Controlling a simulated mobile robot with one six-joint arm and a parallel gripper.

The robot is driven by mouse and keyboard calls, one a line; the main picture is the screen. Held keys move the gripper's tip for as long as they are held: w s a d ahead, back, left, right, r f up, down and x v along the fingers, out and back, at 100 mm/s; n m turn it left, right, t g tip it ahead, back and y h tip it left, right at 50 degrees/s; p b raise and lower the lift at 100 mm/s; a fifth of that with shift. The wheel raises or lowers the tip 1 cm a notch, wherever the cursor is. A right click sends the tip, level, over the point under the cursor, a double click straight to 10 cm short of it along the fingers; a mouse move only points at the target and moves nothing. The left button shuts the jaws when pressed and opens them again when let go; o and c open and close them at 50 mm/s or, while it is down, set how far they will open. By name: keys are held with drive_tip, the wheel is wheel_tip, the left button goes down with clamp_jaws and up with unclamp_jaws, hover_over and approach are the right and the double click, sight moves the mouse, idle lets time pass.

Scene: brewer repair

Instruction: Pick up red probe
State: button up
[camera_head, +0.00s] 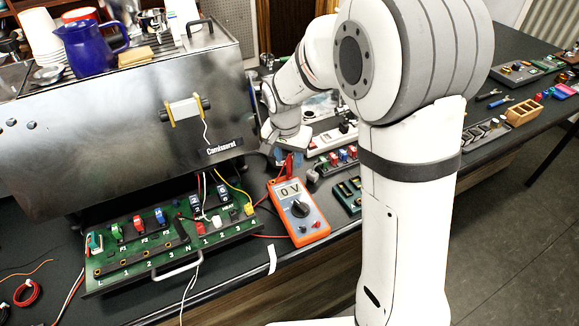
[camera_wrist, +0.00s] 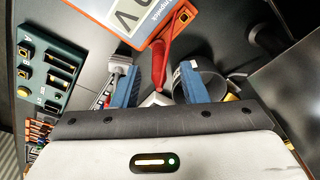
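The red probe (camera_head: 289,166) stands near the top of the orange multimeter (camera_head: 311,226) in the head view. In the wrist view the red probe (camera_wrist: 159,62) shows between the two blue fingers of my gripper (camera_wrist: 158,78), with a gap on each side. My gripper is open. In the head view my gripper (camera_head: 287,146) is just behind the probe, its fingers hard to make out. The multimeter (camera_wrist: 112,18) lies beyond the fingers in the wrist view. Whether the probe's lower end rests in something is not clear.
The green terminal board (camera_head: 170,240) lies left of the multimeter, below the steel brewer (camera_head: 110,125). A dark green fuse block (camera_head: 348,195) is to its right, also in the wrist view (camera_wrist: 48,72). Red and blue parts (camera_head: 343,156) stand close behind.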

sight(289, 168)
drive_tip(key=shift+w+d+f, duration=0.1)
drive_tip(key=shift+w+f, duration=0.05)
drive_tip(key=shift+f, duration=1.35)
drive_tip(key=shift+c, duration=0.2)
clamp_jaws()
